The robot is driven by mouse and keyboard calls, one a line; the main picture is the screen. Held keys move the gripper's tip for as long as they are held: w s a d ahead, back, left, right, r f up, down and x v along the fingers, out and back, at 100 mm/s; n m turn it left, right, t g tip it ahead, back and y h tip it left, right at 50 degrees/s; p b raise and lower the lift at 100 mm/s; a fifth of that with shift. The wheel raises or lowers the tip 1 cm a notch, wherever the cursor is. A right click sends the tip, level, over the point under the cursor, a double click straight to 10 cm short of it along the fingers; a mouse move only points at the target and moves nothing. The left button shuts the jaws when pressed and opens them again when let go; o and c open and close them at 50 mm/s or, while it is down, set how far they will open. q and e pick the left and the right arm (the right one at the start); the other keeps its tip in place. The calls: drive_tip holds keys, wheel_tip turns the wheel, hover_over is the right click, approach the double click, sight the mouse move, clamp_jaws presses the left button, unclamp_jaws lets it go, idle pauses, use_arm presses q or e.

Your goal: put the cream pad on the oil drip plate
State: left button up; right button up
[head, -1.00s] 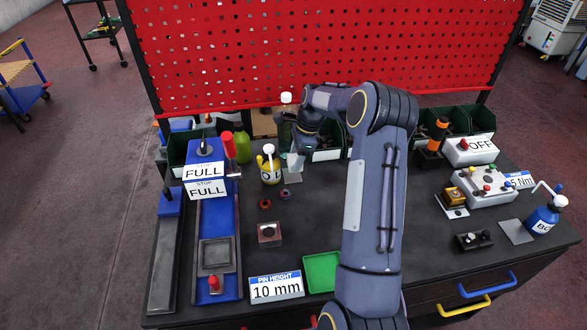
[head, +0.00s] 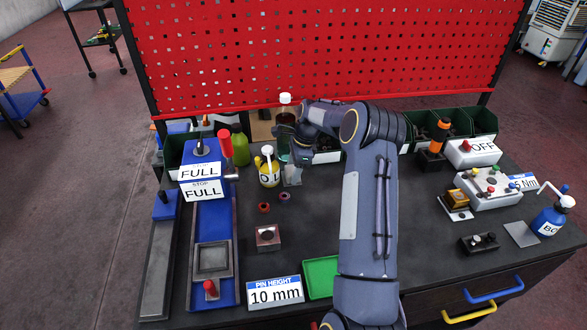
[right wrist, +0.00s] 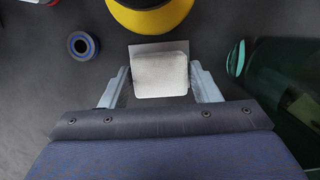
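The cream pad (right wrist: 160,76) is a small pale square between the fingertips of my right gripper (right wrist: 160,70) in the right wrist view. Both fingertips line up with the pad's side edges, so the gripper looks shut on it. Just beyond and below the pad, a strip of the grey oil drip plate (right wrist: 158,47) shows; the pad covers the rest. I cannot tell whether pad and plate touch. In the head view my right gripper (head: 296,161) points down over the plate (head: 291,178), beside the yellow oil can (head: 268,171). My left gripper is out of view.
A tall green bottle (right wrist: 285,100) stands close to the right of the gripper. A blue-and-dark ring (right wrist: 83,45) and a red ring (head: 264,207) lie nearby. Another grey plate (head: 521,234) lies by the blue bottle (head: 550,218). Green bins line the back.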

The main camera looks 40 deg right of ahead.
drive_tip(key=shift+o, duration=1.4)
